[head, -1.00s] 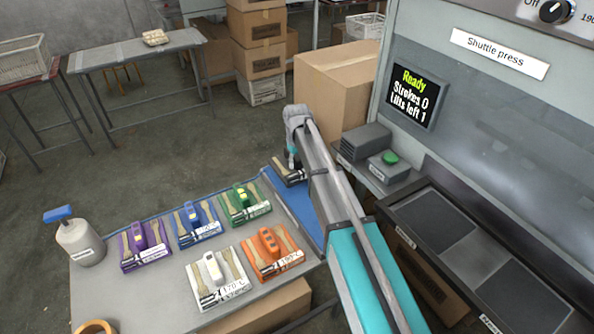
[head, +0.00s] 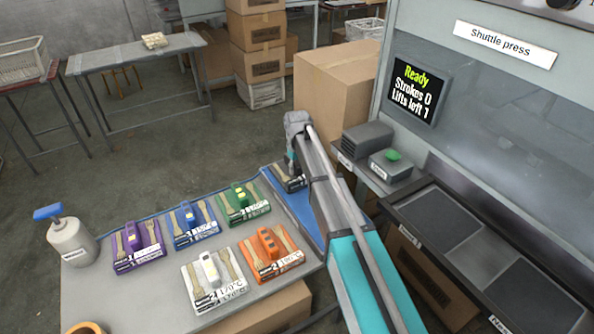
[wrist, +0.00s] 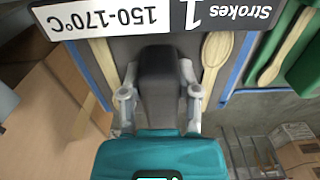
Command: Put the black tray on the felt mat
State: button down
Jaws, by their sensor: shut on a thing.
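The black tray (wrist: 126,52) fills the upper middle of the wrist view, with a white label reading 150-170°C and Strokes 1, a wooden spoon and a dark central handle. My gripper (wrist: 159,92) is shut on that handle, one finger on each side. In the head view the tray (head: 289,183) shows small beneath my gripper, partly hidden by my arm. The blue felt mat (head: 301,208) lies at the right end of the table. The tray is over or on its far part; I cannot tell whether they touch. My arm hides part of the mat.
Purple (head: 136,247), blue (head: 194,225), green (head: 243,203), white (head: 213,282) and orange (head: 271,255) trays stand on the table left of the mat. A spray bottle (head: 70,241) stands at the far left. The shuttle press (head: 480,130) is at right.

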aim_at(297, 163)
jog(key=shift+f, duration=0.15)
jog(key=shift+c, duration=1.6)
grip_release()
jog(key=shift+r, duration=0.2)
notch_tip(297, 163, up, 12)
jog(key=p, duration=1.2)
jog(key=s+d+m, duration=0.2)
jog(key=s+d, duration=0.5)
jog(key=s, duration=0.1)
jog(key=s+d+m, duration=0.2)
jog(key=s+d, duration=0.6)
jog(key=s, duration=0.1)
jog(key=s+d+m, duration=0.2)
jog(key=s+d, duration=0.5)
jog(key=s, duration=0.2)
jog(key=shift+d+m, duration=0.4)
